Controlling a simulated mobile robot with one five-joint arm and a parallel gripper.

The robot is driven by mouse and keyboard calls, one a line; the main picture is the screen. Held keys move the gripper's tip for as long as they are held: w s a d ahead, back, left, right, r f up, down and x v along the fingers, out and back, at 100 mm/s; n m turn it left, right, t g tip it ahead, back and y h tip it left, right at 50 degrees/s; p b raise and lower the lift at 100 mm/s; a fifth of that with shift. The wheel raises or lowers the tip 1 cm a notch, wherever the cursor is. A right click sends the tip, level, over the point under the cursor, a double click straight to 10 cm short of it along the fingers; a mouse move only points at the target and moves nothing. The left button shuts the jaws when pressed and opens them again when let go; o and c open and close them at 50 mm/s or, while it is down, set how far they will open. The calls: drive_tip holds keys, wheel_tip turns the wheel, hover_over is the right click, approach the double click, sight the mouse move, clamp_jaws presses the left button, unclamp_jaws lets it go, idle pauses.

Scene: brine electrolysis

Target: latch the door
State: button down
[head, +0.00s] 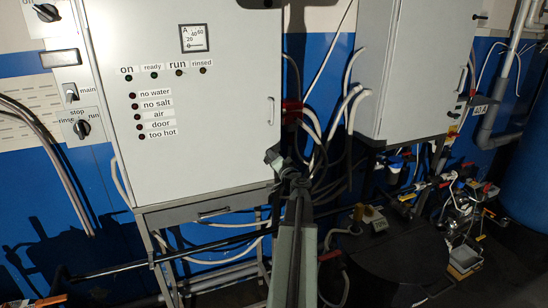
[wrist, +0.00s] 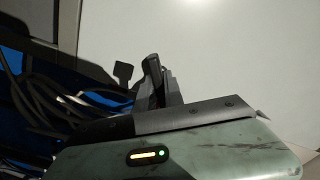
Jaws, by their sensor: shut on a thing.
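The grey-white cabinet door (head: 220,130) has a meter, lamps and labels on its front. It looks closed or nearly so; a small gap cannot be ruled out. My gripper (head: 276,160) is at the door's lower right edge, with my arm reaching up from below. In the wrist view the pale door (wrist: 230,60) fills the right side. There my gripper (wrist: 155,78) is shut on a dark piece at the door's edge, probably the latch handle. The jaws hide most of that piece, and its turn cannot be told.
Red connectors (head: 291,112) and grey cables (head: 312,125) hang just right of the door. A second grey cabinet (head: 415,70) stands further right. A drawer-like panel (head: 212,213) is under the door. Pipes and small equipment crowd the lower right.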

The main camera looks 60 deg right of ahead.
drive_tip(key=m, duration=0.7)
idle(0.7)
drive_tip(key=c, duration=1.4)
unclamp_jaws()
drive_tip(key=shift+c, duration=0.2)
drive_tip(key=v, duration=0.7)
drive_tip(key=shift+s+a, duration=0.2)
drive_tip(key=shift+s, duration=0.1)
